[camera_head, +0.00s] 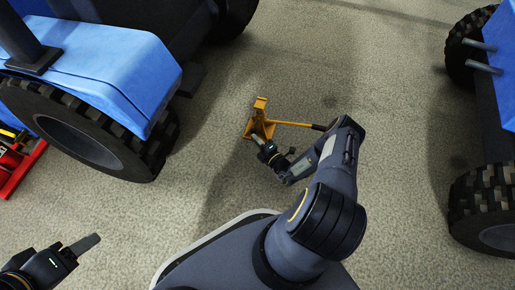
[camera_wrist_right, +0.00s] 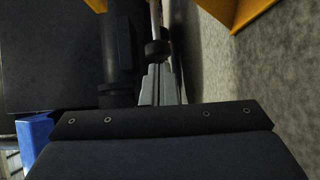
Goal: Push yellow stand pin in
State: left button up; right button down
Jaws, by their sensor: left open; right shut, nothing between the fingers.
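The yellow stand (camera_head: 262,124) is upright on the carpet in the middle of the head view, with a long yellow bar ending in a dark grip on its right. My right gripper (camera_head: 257,140) is low beside the stand's near side, its fingers shut and empty. In the right wrist view the shut fingertips (camera_wrist_right: 160,80) point at a dark knob on a thin metal rod, apparently the pin (camera_wrist_right: 156,50). I cannot tell whether they touch it. Yellow stand parts show at the top edge (camera_wrist_right: 245,12). My left gripper (camera_head: 84,245) is open at the lower left, far from the stand.
A blue tractor (camera_head: 105,70) with a large black tyre (camera_head: 80,135) stands at the left. Another blue vehicle (camera_head: 490,85) with black tyres is at the right edge. A red object (camera_head: 15,165) lies at the far left. The carpet between the vehicles is mostly clear.

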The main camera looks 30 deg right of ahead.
jog(key=shift+w+d, duration=0.1)
jog(key=shift+w+d, duration=1.4)
jog(key=shift+d, duration=0.25)
jog(key=shift+s+r, duration=0.1)
jog(key=s+p, duration=0.2)
jog(key=s, duration=0.5)
jog(key=shift+s+d+p, duration=0.3)
